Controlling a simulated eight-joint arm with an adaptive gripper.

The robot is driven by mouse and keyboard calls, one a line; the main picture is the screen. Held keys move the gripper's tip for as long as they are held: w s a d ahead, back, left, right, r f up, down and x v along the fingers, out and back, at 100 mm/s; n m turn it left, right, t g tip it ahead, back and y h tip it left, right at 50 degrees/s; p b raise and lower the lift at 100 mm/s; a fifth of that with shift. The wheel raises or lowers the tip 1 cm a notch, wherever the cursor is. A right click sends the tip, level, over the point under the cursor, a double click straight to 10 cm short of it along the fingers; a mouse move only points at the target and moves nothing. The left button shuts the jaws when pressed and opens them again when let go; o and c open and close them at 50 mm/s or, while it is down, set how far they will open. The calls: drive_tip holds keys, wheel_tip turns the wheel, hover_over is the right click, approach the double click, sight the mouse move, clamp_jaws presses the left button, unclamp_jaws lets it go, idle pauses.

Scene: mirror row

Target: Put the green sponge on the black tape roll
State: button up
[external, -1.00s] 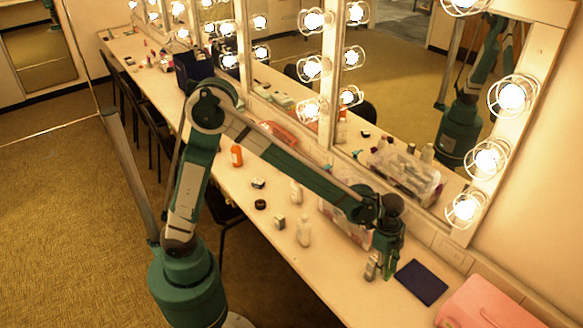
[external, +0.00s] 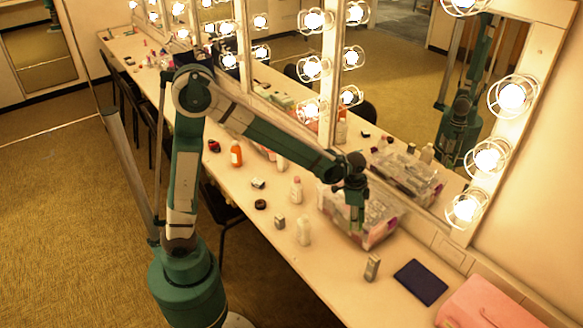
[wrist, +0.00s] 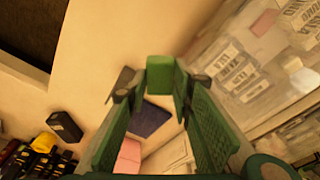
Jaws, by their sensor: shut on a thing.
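My gripper (external: 357,222) is in the right half of the external view, raised in front of the clear box. It is shut on the green sponge (wrist: 160,75), a small green block between the fingertips in the wrist view. In the external view the sponge is hard to tell from the green fingers. The black tape roll (external: 260,204) appears as a small dark ring lying flat on the counter, left of my gripper and near the front edge. Nothing is seen on it. I cannot make it out in the wrist view.
A clear box (external: 375,236) stands beside my gripper against the mirror side. White bottles (external: 303,231) and a small grey box (external: 280,222) stand between gripper and roll. A grey canister (external: 372,267), blue booklet (external: 420,282) and pink bag (external: 500,305) lie right.

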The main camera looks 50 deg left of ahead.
drive_tip(key=s+a+n+y, duration=0.15)
drive_tip(key=a+n, duration=0.55)
drive_tip(key=a, duration=2.1)
drive_tip(key=s+a+n, duration=0.4)
drive_tip(key=s+a, duration=0.3)
drive_tip(key=a, duration=0.4)
drive_tip(key=s+a+n, duration=0.4)
drive_tip(key=s+a, duration=0.4)
drive_tip(key=a, duration=0.4)
drive_tip(key=shift+t+y, duration=0.25)
drive_tip(key=shift+t, duration=0.15)
wheel_tip(320, 180, down, 6)
drive_tip(key=shift+a+r, duration=0.1)
drive_tip(key=shift+r, duration=0.05)
drive_tip(key=shift+f+b, duration=0.6)
drive_tip(key=shift+f, duration=2.3)
